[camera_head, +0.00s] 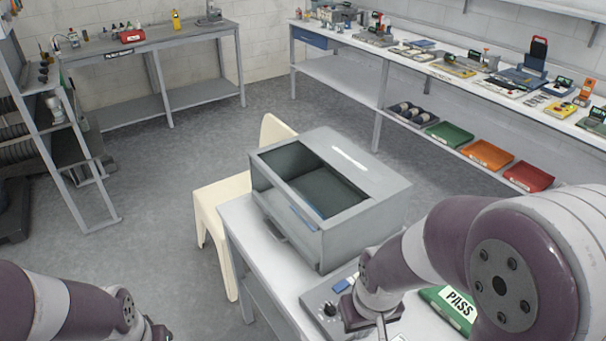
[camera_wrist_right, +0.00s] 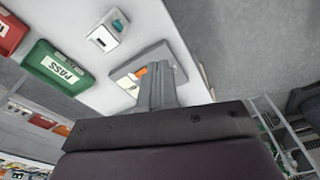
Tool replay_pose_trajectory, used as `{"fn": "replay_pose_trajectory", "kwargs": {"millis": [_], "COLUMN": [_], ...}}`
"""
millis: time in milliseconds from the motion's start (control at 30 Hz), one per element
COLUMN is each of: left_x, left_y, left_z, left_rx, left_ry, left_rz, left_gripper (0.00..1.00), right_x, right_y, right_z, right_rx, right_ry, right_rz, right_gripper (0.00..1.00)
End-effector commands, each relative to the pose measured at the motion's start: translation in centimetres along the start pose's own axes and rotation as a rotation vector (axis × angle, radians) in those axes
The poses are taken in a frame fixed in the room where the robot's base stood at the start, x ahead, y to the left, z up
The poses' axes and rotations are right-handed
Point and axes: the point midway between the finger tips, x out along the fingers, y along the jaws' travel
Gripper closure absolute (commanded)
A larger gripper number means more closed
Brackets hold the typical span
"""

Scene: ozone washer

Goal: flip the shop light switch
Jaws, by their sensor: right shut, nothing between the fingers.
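No part is clearly readable as the shop light switch. In the right wrist view, a grey panel (camera_wrist_right: 124,73) with a small orange part (camera_wrist_right: 141,72) lies on the white table beside my right gripper (camera_wrist_right: 158,72). The gripper is shut and empty, its fingers over the panel and close to the orange part; I cannot tell whether they touch. In the head view my right gripper (camera_head: 381,328) is low over the table, mostly hidden by its own wrist. A grey control box (camera_head: 322,305) with a black knob sits just left of it. My left arm shows at lower left, its fingers out of frame.
A grey washer cabinet (camera_head: 367,190) with an open-topped basin stands on the table behind the control box. A green PASS bin (camera_head: 432,296) is partly behind my right arm. A white box with a teal part (camera_wrist_right: 109,32) shows nearby. A cream chair (camera_head: 222,190) stands left.

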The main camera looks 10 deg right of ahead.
Motion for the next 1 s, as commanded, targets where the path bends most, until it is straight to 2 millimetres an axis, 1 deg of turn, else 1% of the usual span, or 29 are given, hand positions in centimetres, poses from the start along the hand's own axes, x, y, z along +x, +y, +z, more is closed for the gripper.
{"fn": "replay_pose_trajectory", "kwargs": {"millis": [67, 133, 167, 200, 267, 300, 367, 400, 467, 500, 567, 600, 633, 767, 867, 1000], "left_x": [0.3, 2.2, 3.1, 3.9, 5.2, 5.8, 6.6, 6.9, 7.1, 7.0, 6.7, 6.7, 6.7, 6.6, 6.5, 6.4], "left_y": [0.0, 0.0, 0.0, 0.0, 0.0, 0.0, 0.0, 0.0, 0.0, 0.0, 0.0, 0.0, 0.0, 0.0, 0.0, 0.0], "left_z": [0.0, 0.2, 0.3, 0.5, 0.6, 0.7, 0.8, 0.8, 0.8, 0.8, 0.8, 0.8, 0.8, 0.8, 0.8, 0.8], "left_rx": [0.0, 0.0, 0.0, 0.0, 0.0, 0.0, 0.0, 0.0, 0.0, 0.0, 0.0, 0.0, 0.0, 0.0, 0.0, 0.0], "left_ry": [0.0, 0.001, 0.001, 0.0, -0.001, -0.001, -0.001, 0.0, 0.0, 0.0, 0.0, 0.0, 0.0, 0.0, 0.0, 0.0], "left_rz": [0.0, 0.0, 0.0, 0.0, 0.0, 0.0, 0.0, 0.0, 0.0, 0.0, 0.0, 0.0, 0.0, 0.0, 0.0, 0.0], "left_gripper": [0.62, 0.62, 0.62, 0.62, 0.62, 0.62, 0.62, 0.62, 0.62, 0.62, 0.62, 0.62, 0.62, 0.62, 0.62, 0.62], "right_x": [0.4, 2.9, 4.1, 5.1, 6.7, 7.5, 8.4, 8.8, 8.7, 8.3, 7.3, 6.8, 6.9, 8.2, 10.2, 13.2], "right_y": [0.1, 0.5, 0.9, 1.4, 2.4, 3.1, 4.2, 5.0, 5.9, 6.4, 6.8, 7.1, 7.1, 7.3, 7.5, 7.9], "right_z": [0.0, 0.5, -0.4, -2.0, -4.7, -6.5, -8.9, -10.4, -12.3, -13.3, -14.4, -14.8, -14.4, -14.1, -13.9, -13.7], "right_rx": [0.003, 0.02, 0.029, 0.029, 0.0, -0.033, -0.094, -0.138, -0.204, -0.245, -0.303, -0.338, -0.36, -0.378, -0.378, -0.376], "right_ry": [-0.001, -0.027, -0.026, -0.02, -0.021, -0.025, -0.035, -0.041, -0.052, -0.057, -0.064, -0.07, -0.089, -0.101, -0.102, -0.1], "right_rz": [0.0, 0.002, 0.005, 0.011, 0.025, 0.036, 0.054, 0.068, 0.088, 0.099, 0.115, 0.123, 0.121, 0.118, 0.117, 0.117], "right_gripper": [1.0, 1.0, 1.0, 1.0, 1.0, 1.0, 1.0, 1.0, 1.0, 1.0, 1.0, 1.0, 1.0, 1.0, 1.0, 1.0]}}
